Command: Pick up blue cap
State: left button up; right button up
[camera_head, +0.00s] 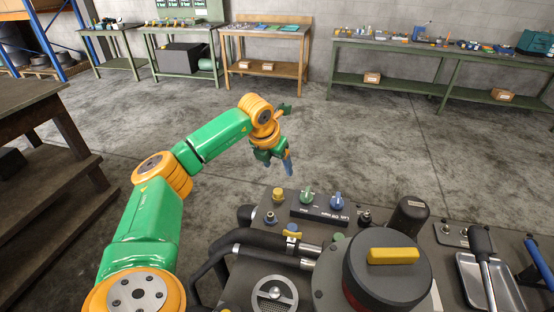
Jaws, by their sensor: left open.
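The blue cap (337,200) sits at the right end of a small dark labelled plate on the near machine top. A green cap (307,195) stands on the same plate to its left. A yellow cap (279,194) stands further left. My left gripper (277,163) hangs open, pointing down, above and to the left of the blue cap in the picture. Nothing shows between its fingers, and it is apart from the caps. My right gripper is not in view.
A large dark round housing with a yellow bar (393,256) fills the front. Black hoses (262,243) run to its left. A black cylinder (409,215) stands right of the blue cap. A metal tray (487,283) lies at right. Open floor and workbenches lie behind.

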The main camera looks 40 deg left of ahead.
aim_at(293, 227)
jog(key=k+l, duration=1.1)
jog(key=k, duration=0.2)
